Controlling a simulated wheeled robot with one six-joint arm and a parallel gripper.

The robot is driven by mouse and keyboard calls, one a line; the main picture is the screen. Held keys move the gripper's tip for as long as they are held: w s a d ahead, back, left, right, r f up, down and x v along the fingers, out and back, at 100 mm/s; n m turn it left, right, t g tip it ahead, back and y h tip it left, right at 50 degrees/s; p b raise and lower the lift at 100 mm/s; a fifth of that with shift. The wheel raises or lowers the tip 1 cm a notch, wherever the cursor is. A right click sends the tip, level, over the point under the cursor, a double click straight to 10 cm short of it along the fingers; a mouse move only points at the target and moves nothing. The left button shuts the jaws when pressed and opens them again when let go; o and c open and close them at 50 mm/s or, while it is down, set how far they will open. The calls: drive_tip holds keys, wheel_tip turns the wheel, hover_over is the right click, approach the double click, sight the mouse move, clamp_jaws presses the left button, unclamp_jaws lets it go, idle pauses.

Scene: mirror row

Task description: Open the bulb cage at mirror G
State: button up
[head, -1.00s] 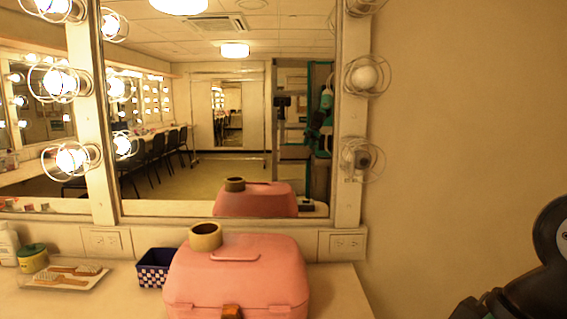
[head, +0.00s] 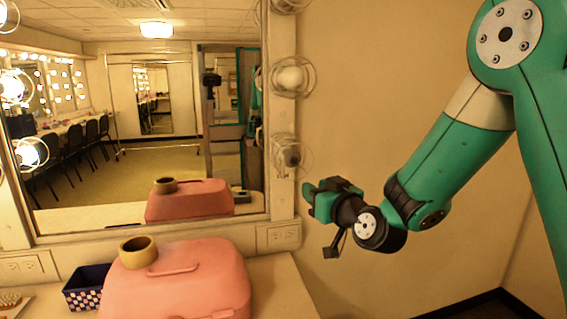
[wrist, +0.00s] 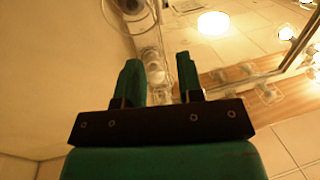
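The mirror (head: 130,130) fills the left of the head view; no letter G is legible. Its right post (head: 282,120) carries wire-caged fixtures. The middle cage (head: 292,80) surrounds an unlit white bulb. The lower cage (head: 288,154) surrounds a darker, greyish fixture whose bulb is hard to make out. Another cage is cut off at the top. My gripper (head: 312,200) is beside the post's lower right, below the lower cage and apart from it. In the wrist view my gripper (wrist: 160,75) is open and empty, with caged fixtures (wrist: 154,68) beyond its fingers. Cage latches are too small to see.
A pink case (head: 180,285) with a tape roll (head: 138,251) on it stands on the counter (head: 285,285). A checkered blue basket (head: 86,288) is beside it. A wall outlet (head: 280,236) sits below the post. The wall right of the post is bare.

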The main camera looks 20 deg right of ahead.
sight(283, 173)
drive_tip(key=shift+p+x, duration=4.95)
drive_tip(key=shift+x, duration=3.65)
drive_tip(key=shift+d, duration=0.2)
clamp_jaws()
